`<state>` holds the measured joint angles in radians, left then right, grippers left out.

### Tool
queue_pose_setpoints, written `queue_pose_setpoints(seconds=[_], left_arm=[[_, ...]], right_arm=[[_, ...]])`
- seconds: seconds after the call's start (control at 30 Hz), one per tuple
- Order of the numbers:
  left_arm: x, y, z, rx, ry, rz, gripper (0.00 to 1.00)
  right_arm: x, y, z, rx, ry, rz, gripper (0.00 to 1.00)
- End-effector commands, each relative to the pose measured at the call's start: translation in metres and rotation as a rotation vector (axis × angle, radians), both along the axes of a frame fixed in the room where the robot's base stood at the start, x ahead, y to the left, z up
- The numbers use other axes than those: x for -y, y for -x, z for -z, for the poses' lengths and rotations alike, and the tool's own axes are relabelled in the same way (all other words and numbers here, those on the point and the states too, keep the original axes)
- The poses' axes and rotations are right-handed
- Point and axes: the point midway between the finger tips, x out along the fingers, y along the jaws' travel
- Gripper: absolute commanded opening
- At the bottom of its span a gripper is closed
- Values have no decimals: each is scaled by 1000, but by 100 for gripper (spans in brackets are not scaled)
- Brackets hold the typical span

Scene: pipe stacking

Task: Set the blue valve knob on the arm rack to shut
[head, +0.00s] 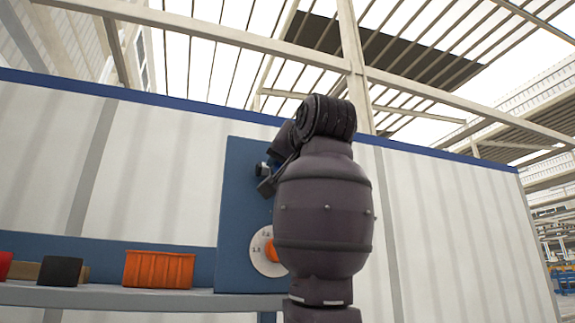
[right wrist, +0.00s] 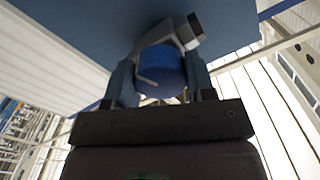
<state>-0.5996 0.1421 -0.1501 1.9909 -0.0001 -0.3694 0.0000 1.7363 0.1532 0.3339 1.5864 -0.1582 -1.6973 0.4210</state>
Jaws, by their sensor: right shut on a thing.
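The blue valve knob (right wrist: 165,68) is round with a short pale mark on its face, and it sits against the blue panel in the right wrist view. My right gripper (right wrist: 160,82) has one finger on each side of the knob and is shut on it. In the head view the gripper (head: 268,180) is at the upper part of the blue panel (head: 235,215), mostly hidden behind my right arm. A grey bracket-like part (right wrist: 183,35) shows behind the knob. My left gripper is in neither view.
Lower on the panel is a white numbered dial (head: 259,258) with an orange centre, partly covered by my arm. A shelf (head: 120,297) at the left holds an orange crate (head: 158,268), a black object (head: 60,271) and a red object (head: 5,265).

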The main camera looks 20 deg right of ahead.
Motion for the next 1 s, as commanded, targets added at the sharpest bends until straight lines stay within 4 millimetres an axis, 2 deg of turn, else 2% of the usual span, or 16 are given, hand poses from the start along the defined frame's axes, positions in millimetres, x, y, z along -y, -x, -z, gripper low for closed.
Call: queue_pose_setpoints(seconds=[0.2, 0.43, 1.0], left_arm=[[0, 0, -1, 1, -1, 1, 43], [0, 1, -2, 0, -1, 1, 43], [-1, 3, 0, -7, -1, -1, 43]], right_arm=[[0, 1, -1, -3, -166, 0, 26], [0, 1, -2, -6, -283, 1, 26], [0, 1, -2, -7, -351, 1, 26]])
